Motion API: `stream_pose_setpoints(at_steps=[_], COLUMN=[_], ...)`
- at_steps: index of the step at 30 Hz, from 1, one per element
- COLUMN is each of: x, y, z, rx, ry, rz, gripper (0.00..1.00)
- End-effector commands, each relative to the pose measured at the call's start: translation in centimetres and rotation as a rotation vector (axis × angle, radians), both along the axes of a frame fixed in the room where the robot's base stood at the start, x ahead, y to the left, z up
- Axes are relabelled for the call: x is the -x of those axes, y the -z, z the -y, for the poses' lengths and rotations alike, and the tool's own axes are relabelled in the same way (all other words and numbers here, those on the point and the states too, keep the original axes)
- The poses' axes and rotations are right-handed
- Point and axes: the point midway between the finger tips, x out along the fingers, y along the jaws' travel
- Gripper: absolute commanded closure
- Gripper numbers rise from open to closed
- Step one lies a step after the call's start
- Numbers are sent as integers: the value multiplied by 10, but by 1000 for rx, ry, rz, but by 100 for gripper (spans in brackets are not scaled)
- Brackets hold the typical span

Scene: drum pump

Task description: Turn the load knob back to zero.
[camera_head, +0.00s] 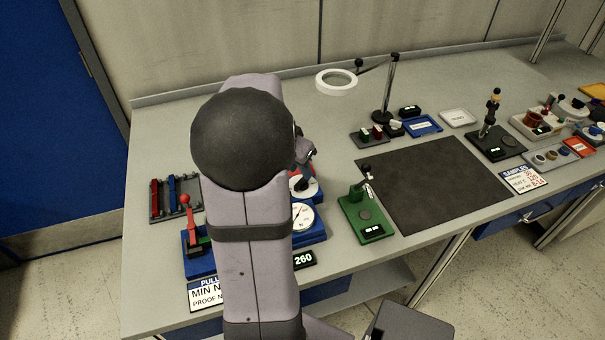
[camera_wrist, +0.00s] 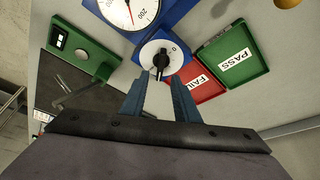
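The load knob (camera_wrist: 161,60) is a black handle on a round white dial, set on a blue housing (camera_wrist: 182,12). A "0" is printed at the dial's upper right, and the handle's long part points down in the wrist view. A white gauge (camera_wrist: 127,11) with a red needle sits beside it; the gauge also shows in the head view (camera_head: 302,217). My gripper (camera_wrist: 157,82) is open, its two blue-grey fingers apart with the tips near the knob's lower edge. I cannot tell whether they touch it. My arm hides much of the housing in the head view.
A green PASS tray (camera_wrist: 233,54) and a red FAIL tray (camera_wrist: 202,85) lie close to the knob. A green device (camera_head: 366,219) stands by the dark mat (camera_head: 440,185). A red-handled lever (camera_head: 190,222) is left of my arm. A display reads 260 (camera_head: 304,259).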

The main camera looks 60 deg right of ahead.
Motion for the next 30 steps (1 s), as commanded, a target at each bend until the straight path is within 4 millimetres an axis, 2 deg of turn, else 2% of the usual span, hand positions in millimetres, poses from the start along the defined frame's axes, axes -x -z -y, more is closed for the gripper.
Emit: stream_pose_setpoints(at_steps=[9,22,25,26,30], x=[3,3,3,3,3], y=[34,42,42,42,42], z=[14,17,17,17,17], rx=[-2,0,0,0,0], ry=[1,0,0,0,-1], rz=[-1,0,0,0,0], gripper=[72,72,96,100,100])
